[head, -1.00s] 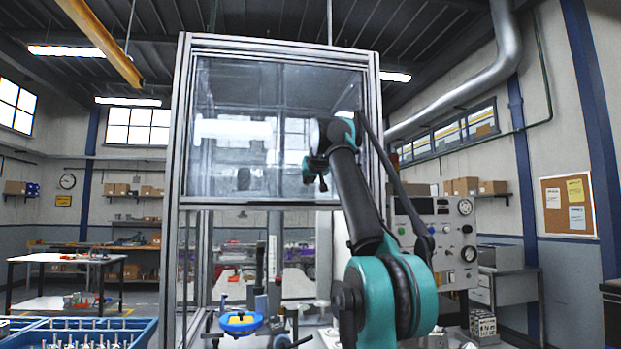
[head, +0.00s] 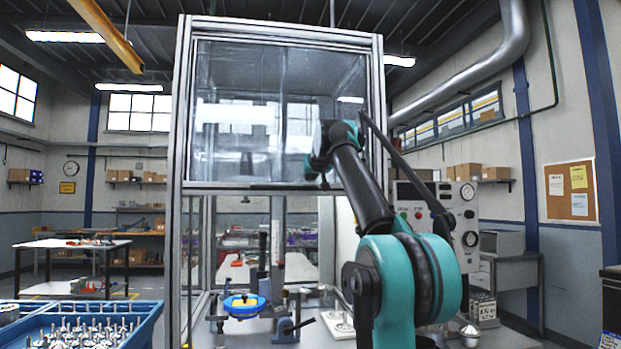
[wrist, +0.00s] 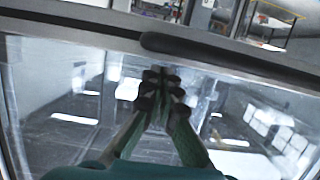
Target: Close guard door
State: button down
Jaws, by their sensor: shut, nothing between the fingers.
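The guard door (head: 240,130) is a clear framed panel in the upper half of the machine enclosure. Its bottom edge (head: 250,187) stands well above the machine table, leaving the lower opening uncovered. My gripper (head: 316,172) is in front of the panel, near its lower right part, a little above the bottom edge. In the wrist view, my gripper (wrist: 160,78) is shut and empty, with the clear panel (wrist: 70,100) behind it. A dark handle bar (wrist: 230,58) on the door's frame rail lies just beyond the fingertips. I cannot tell whether the fingers touch the door.
Inside the opening, a blue-and-yellow round part (head: 245,304) and clamping fixtures (head: 285,330) stand on the machine table. A blue crate of metal parts (head: 85,325) is at lower left. A control panel (head: 440,210) with gauges stands right of the enclosure. A workbench (head: 65,244) is farther left.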

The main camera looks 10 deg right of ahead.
jog(key=shift+f, duration=0.1)
notch_tip(320, 180, down, 56)
jog(key=shift+f, duration=0.15)
jog(key=shift+w, duration=0.1)
